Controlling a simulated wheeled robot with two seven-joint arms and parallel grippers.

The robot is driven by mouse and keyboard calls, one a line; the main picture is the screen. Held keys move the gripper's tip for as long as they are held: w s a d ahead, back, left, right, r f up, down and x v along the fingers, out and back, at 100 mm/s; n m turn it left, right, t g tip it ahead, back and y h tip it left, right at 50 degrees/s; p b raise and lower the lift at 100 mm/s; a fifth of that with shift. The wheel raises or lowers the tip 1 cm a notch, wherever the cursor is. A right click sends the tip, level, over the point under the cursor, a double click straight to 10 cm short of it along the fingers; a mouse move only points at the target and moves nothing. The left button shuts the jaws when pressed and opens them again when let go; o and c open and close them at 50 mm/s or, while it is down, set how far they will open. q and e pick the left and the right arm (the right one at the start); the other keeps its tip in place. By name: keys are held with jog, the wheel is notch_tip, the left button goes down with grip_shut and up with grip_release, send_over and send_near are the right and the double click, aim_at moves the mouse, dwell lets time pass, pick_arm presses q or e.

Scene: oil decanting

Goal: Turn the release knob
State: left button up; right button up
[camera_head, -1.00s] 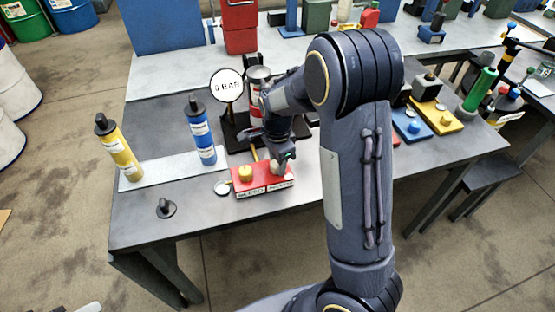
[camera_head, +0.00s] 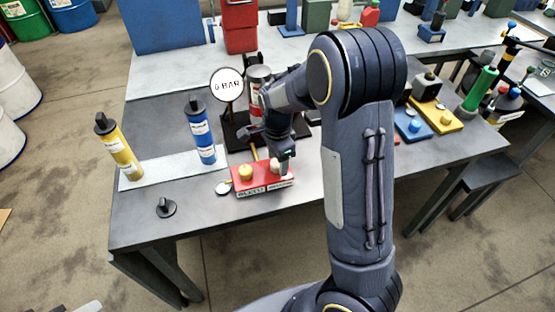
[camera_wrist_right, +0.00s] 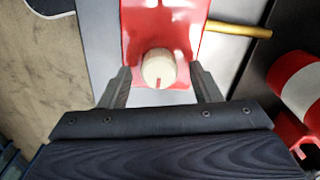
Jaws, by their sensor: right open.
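The red block (camera_head: 252,186) sits near the front edge of the grey table and bears a yellow knob (camera_head: 245,173) and a pale cream knob (camera_head: 276,166). In the right wrist view the cream knob (camera_wrist_right: 159,68), with a red mark line on its rim, stands on the red block (camera_wrist_right: 185,15). My right gripper (camera_wrist_right: 160,88) is open, with one finger on each side of the cream knob; small gaps show beside it. In the head view the right gripper (camera_head: 282,165) is over the block's right end. My left gripper is not in view.
A round gauge (camera_head: 227,84) reading 0 BAR stands behind the block. A blue cylinder (camera_head: 201,132) and a yellow cylinder (camera_head: 118,147) stand at the left. A black knob-like piece (camera_head: 166,208) lies at the front left. A yellow lever (camera_wrist_right: 238,29) lies beside the block.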

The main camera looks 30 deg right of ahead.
notch_tip(320, 180, up, 7)
jog(key=shift+r, duration=0.1)
dwell(0.6)
jog(key=s+a+r+n+t+y, duration=0.1)
jog(key=s+a+r+n+t, duration=0.1)
jog(key=s+n, duration=0.3)
jog(key=s+a+r+n+t+y, duration=0.1)
jog(key=s+a+r+n+t, duration=0.1)
jog(key=s+n, duration=0.4)
jog(key=s+a+r+n+t+y, duration=0.1)
jog(key=s+a+n, duration=0.2)
jog(key=s+n, duration=0.3)
jog(key=s, duration=0.5)
jog(key=shift+s+a+r+t+y, duration=0.2)
jog(key=shift+r+t+y, duration=0.2)
dwell(1.4)
